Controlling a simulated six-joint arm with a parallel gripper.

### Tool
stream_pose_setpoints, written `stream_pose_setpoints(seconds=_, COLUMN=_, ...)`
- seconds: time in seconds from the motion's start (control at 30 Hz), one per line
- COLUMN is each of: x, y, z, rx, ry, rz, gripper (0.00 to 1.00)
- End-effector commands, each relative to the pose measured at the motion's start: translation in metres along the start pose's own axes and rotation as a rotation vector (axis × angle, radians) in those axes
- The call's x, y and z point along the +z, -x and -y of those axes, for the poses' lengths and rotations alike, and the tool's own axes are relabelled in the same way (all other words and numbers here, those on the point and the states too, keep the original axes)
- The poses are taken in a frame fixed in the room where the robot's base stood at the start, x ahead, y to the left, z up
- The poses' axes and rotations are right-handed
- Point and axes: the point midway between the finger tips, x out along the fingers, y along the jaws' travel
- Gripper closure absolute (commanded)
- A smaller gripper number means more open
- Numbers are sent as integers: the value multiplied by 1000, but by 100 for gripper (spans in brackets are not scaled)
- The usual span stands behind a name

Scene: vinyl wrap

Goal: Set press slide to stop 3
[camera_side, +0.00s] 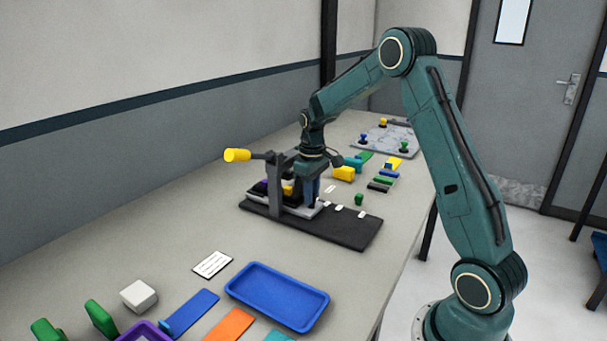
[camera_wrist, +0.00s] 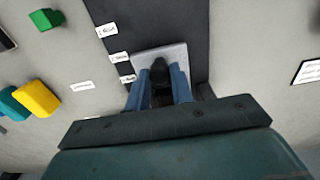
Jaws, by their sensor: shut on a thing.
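The press (camera_side: 275,187) has a grey upright and a lever with a yellow handle (camera_side: 237,155) pointing left. It stands on a long black base (camera_side: 355,232). A light grey slide plate with a dark knob (camera_wrist: 159,70) lies on the base, close by the upright. My gripper (camera_wrist: 160,92) is pointing down with its blue fingers shut on the knob. Several white stop labels (camera_wrist: 119,57) lie along the base edge; their writing is too small to read. The plate (camera_wrist: 174,52) shows near the lowest labels in the wrist view. The fingers partly hide the knob and plate.
A blue tray (camera_side: 277,297), a written card (camera_side: 212,264) and coloured pieces lie in front. A grey board with knobs (camera_side: 385,140) is farther back. The base's right end is clear.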

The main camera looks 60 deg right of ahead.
Motion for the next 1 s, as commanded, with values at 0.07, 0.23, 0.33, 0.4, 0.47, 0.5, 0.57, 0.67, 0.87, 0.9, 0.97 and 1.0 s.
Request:
stream_pose_setpoints(seconds=0.07, x=0, y=1, z=0, rx=1, ry=0, rz=-3, gripper=69)
stream_pose_setpoints(seconds=0.23, x=0, y=1, z=0, rx=1, ry=0, rz=-2, gripper=55)
stream_pose_setpoints(seconds=0.33, x=0, y=0, z=0, rx=0, ry=0, rz=-1, gripper=55)
stream_pose_setpoints(seconds=0.4, x=0, y=0, z=0, rx=0, ry=0, rz=-1, gripper=55)
stream_pose_setpoints(seconds=0.47, x=0, y=1, z=0, rx=0, ry=0, rz=-1, gripper=55)
stream_pose_setpoints(seconds=0.5, x=0, y=2, z=0, rx=0, ry=0, rz=-1, gripper=55)
stream_pose_setpoints(seconds=0.57, x=0, y=4, z=0, rx=1, ry=0, rz=-2, gripper=55)
stream_pose_setpoints(seconds=0.67, x=0, y=9, z=0, rx=1, ry=0, rz=-3, gripper=55)
stream_pose_setpoints(seconds=0.87, x=0, y=32, z=0, rx=2, ry=0, rz=-4, gripper=55)
stream_pose_setpoints(seconds=0.9, x=-1, y=37, z=0, rx=2, ry=0, rz=-5, gripper=55)
stream_pose_setpoints(seconds=0.97, x=-1, y=47, z=0, rx=2, ry=0, rz=-5, gripper=55)
stream_pose_setpoints(seconds=1.0, x=0, y=54, z=0, rx=2, ry=0, rz=-5, gripper=55)
